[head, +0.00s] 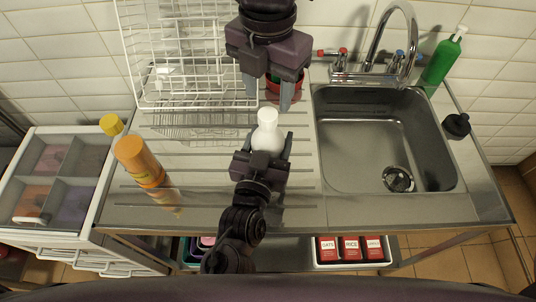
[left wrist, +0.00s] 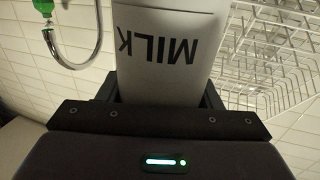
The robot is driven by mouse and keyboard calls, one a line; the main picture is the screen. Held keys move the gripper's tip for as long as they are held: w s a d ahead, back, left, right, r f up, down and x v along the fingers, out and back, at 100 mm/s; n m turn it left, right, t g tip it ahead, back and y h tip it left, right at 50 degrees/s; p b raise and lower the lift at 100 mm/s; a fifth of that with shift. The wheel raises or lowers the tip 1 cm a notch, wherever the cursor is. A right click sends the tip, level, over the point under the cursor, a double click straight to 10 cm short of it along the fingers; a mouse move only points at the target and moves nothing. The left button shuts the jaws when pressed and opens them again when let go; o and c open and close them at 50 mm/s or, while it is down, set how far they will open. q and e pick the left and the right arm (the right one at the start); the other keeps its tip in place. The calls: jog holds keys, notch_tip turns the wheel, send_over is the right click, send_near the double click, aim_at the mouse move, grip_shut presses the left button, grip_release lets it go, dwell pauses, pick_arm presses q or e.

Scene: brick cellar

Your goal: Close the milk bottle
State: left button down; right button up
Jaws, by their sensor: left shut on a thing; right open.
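The white milk bottle (head: 267,138) is held over the ribbed drainboard, its narrow white top (head: 267,116) uppermost in the head view. I cannot tell whether that top is a cap or a bare neck. My left gripper (head: 265,149) is shut around the bottle's body. The left wrist view shows the bottle (left wrist: 165,55) between the fingers, its MILK lettering upside down. My right gripper (head: 267,90) is open, with its fingers pointing down, just beyond the bottle top. I see nothing between its fingers that it holds.
A white wire dish rack (head: 185,45) stands at the back left. An orange bottle (head: 139,160) and a yellow-topped one (head: 111,124) stand at left. The steel sink (head: 365,140), faucet (head: 376,50) and green bottle (head: 443,60) are right. A red pot (head: 272,88) is behind my right gripper.

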aim_at(268, 113)
jog(key=n, duration=0.2)
jog(key=r+n, duration=0.1)
jog(key=n, duration=0.3)
jog(key=shift+r, duration=0.3)
jog(key=n, duration=0.2)
jog(key=r+n, duration=0.1)
jog(key=n, duration=0.2)
jog(key=shift+r, duration=0.1)
jog(key=shift+f, duration=4)
grip_shut()
